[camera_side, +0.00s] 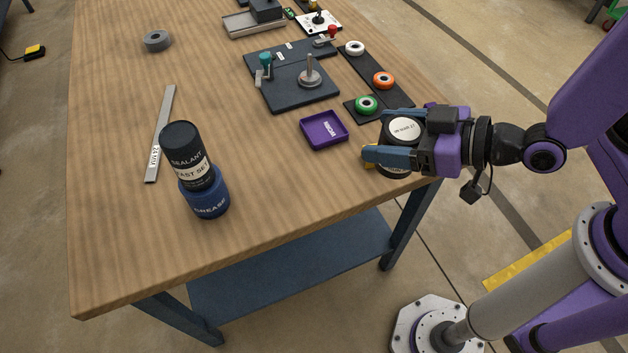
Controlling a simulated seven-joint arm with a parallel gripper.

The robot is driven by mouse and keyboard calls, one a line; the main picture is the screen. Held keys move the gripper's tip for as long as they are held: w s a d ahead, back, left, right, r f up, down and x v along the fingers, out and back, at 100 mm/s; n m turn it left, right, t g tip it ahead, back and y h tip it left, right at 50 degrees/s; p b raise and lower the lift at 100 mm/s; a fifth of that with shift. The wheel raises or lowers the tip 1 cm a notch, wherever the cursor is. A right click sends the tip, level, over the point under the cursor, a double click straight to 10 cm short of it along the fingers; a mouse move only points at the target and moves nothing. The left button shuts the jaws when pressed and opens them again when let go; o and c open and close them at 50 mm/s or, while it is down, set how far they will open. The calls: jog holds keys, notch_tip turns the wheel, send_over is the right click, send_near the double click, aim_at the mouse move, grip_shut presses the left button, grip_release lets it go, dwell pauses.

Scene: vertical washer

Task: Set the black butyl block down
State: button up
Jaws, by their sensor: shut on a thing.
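My gripper (381,134) reaches in from the right over the table's near right corner. Its two blue fingers are shut on a black, rounded block (391,133) with a white label on its top face. The label is too small to read surely, so I cannot tell whether it says butyl. A second pale label shows lower down, below the near finger. The fingers hide part of the block's sides. I cannot tell whether its underside touches the table or hangs just above it.
A purple tray (324,143) lies just left of my gripper. Green (366,105), orange (383,80) and white (355,48) rings sit on a dark strip behind. A dark fixture (300,85) carries a metal post. A sealant can (184,150) stands on a blue grease tub (207,197). The front-middle wood is clear.

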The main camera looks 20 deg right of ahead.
jog(key=shift+s+f+x, duration=0.3)
jog(key=shift+f+x, duration=0.3)
jog(key=shift+x, duration=2.15)
jog(key=shift+s+f+x, duration=0.35)
jog(key=shift+f+x, duration=0.25)
jog(key=shift+x, duration=2.15)
jog(key=shift+s+f+x, duration=0.3)
jog(key=shift+f+x, duration=0.3)
jog(key=shift+x, duration=2.15)
jog(key=shift+f, duration=1.4)
jog(key=shift+f, duration=0.2)
jog(key=o, duration=1.3)
jog(key=shift+r, duration=0.1)
